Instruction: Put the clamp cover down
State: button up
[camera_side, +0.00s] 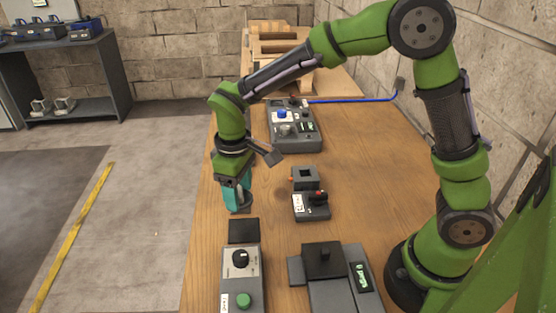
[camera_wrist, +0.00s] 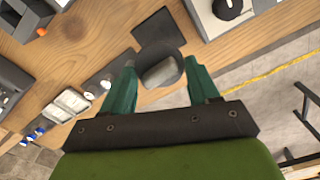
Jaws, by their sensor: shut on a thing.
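My gripper (camera_side: 238,207) hangs over the left edge of the wooden bench with its teal fingers pointing down. In the wrist view, the two fingers (camera_wrist: 162,80) are on either side of a small grey rounded piece, the clamp cover (camera_wrist: 162,72). The fingers hide part of its sides. In the side view only a little of it shows at the fingertips. A dark square pad (camera_side: 243,231) lies on the bench just nearer the camera than the gripper. It also shows in the wrist view (camera_wrist: 158,32), beyond the clamp cover. The cover appears held above the bench, apart from the pad.
A control box (camera_side: 252,281) with a black knob and green button stands beside the pad. A grey device (camera_side: 340,285) sits to its right. A small box (camera_side: 311,207) with a grey block is right of the gripper. Another control box (camera_side: 300,138) stands farther back.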

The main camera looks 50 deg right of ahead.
aim_at(243, 229)
jog(key=shift+f, duration=0.15)
jog(key=shift+m, duration=0.3)
notch_tip(243, 229, down, 9)
jog(key=shift+f, duration=0.2)
jog(key=shift+f, duration=0.15)
jog(key=o, duration=1.1)
jog(key=shift+c, duration=0.2)
